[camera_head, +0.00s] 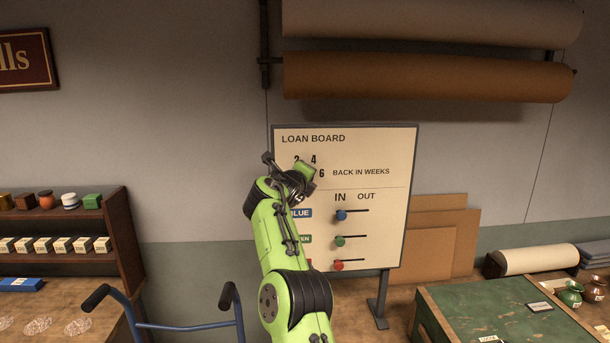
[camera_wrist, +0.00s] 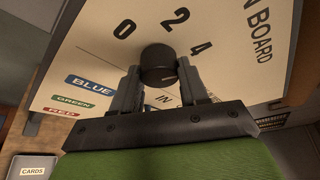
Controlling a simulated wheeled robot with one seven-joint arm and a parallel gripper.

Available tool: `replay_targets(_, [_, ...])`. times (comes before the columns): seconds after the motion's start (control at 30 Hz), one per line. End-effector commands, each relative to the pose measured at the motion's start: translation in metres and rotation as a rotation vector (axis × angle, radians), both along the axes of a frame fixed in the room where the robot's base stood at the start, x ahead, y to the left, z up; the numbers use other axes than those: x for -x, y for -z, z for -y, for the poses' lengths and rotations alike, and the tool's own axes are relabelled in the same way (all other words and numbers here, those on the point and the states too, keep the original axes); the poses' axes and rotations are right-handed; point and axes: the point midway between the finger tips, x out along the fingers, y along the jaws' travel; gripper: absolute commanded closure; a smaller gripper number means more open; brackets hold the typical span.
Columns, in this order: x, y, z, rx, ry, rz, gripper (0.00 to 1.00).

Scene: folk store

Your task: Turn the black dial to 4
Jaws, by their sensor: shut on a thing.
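The loan board (camera_head: 375,142) stands upright on the bench. I cannot tell clearly which number the dial's mark points to.
Blue (camera_head: 341,215), green (camera_head: 340,241) and red (camera_head: 338,266) sliders are on the board below the dial. A green-topped table (camera_head: 490,305) is at the right. Paper rolls (camera_head: 430,77) hang above.

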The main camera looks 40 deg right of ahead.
Motion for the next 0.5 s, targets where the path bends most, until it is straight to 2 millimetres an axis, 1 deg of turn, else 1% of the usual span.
replay_targets(0.2, [-0.0001,0.001,0.0003,-0.075,0.0,0.057,0.87])
replay_targets(0.5, [-0.0001,0.0018,0.0003,-0.111,0.0,0.087,0.87])
